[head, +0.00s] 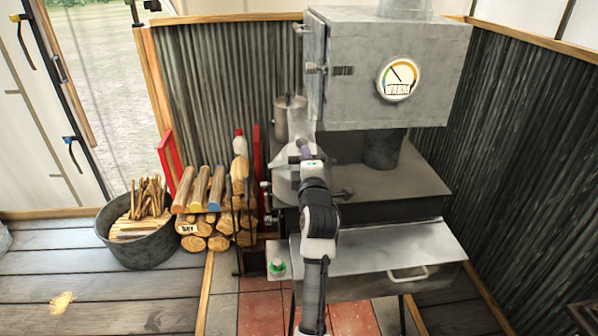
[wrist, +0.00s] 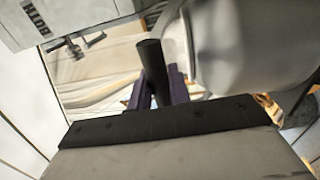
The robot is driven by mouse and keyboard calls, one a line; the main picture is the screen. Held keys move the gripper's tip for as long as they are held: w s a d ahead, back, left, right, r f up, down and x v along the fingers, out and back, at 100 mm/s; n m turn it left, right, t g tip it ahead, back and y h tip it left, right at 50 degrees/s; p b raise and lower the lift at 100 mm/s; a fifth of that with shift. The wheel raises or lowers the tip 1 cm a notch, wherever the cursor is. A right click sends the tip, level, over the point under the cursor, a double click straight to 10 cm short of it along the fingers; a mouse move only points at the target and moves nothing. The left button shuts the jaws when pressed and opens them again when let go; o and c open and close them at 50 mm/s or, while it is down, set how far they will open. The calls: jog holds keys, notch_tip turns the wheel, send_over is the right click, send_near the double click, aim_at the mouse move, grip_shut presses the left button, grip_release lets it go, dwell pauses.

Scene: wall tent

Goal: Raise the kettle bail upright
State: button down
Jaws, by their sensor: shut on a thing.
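The kettle is a grey metal vessel (head: 283,182) on the stove, partly hidden behind my arm in the head view. In the wrist view its smooth grey body (wrist: 232,45) fills the upper right, close beside the fingers. My gripper (head: 306,156) is at the kettle, above the left part of the stove top. In the wrist view the purple fingers (wrist: 160,90) are shut on the black grip of the bail (wrist: 152,60), which stands out between them. The rest of the bail is mostly hidden, so its exact angle cannot be told.
A grey stove box with a round gauge (head: 398,78) rises behind on the right, above the stove top (head: 395,180). A lidded pot (head: 290,118) stands behind the kettle. Stacked firewood (head: 215,205) and a kindling tub (head: 140,240) are at left. A metal shelf (head: 370,250) juts out in front.

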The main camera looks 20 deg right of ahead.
jog(key=w+r+g+p, duration=0.1)
jog(key=w+d+r+g, duration=0.1)
jog(key=w, duration=0.1)
jog(key=w+r+g+p, duration=0.1)
jog(key=w, duration=0.1)
jog(key=shift+d+r+y+p, duration=0.25)
jog(key=shift+r+y+p, duration=0.05)
jog(key=shift+r+y, duration=0.1)
jog(key=shift+w+d+r, duration=0.15)
jog(key=shift+w+d, duration=0.05)
jog(key=shift+w, duration=0.55)
jog(key=shift+w+d+r, duration=0.15)
jog(key=shift+w+d, duration=0.05)
jog(key=shift+w, duration=0.55)
jog(key=c, duration=1.3)
grip_release()
jog(key=shift+s+r, duration=0.1)
jog(key=shift+c, duration=0.2)
jog(key=shift+b, duration=0.3)
jog(key=shift+s+f, duration=0.1)
jog(key=shift+f, duration=0.1)
jog(key=b+v, duration=0.3)
jog(key=v, duration=1)
jog(key=shift+s+b, duration=0.3)
jog(key=shift+b, duration=0.05)
